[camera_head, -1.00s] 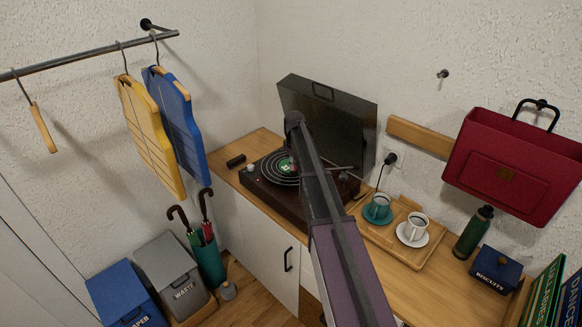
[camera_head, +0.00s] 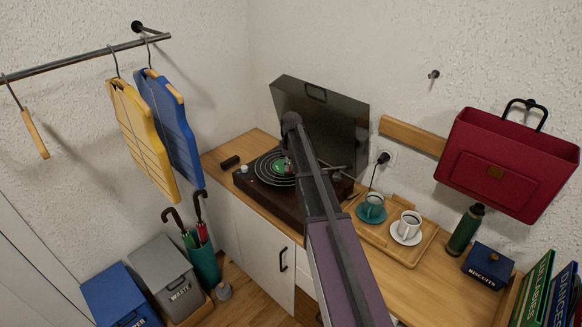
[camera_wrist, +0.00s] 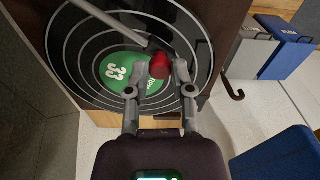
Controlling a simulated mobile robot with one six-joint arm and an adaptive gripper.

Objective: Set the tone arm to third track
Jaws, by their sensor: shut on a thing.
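The record player (camera_head: 262,187) stands on the wooden counter with its dark lid (camera_head: 343,115) raised. Its black record (camera_wrist: 62,45) has white rings and a green label (camera_wrist: 118,72) marked 33. The grey tone arm (camera_wrist: 100,14) enters from the upper left in the wrist view and ends in a red head (camera_wrist: 159,66) over the record, beside the label's right part. My gripper (camera_wrist: 159,68) has its fingertips on either side of the red head and is shut on it. In the head view my arm hides the gripper and most of the tone arm.
A wooden tray (camera_head: 420,250) with a teal cup (camera_head: 372,206) and a white cup (camera_head: 408,226) stands right of the player. Hanging boards and bins are farther left.

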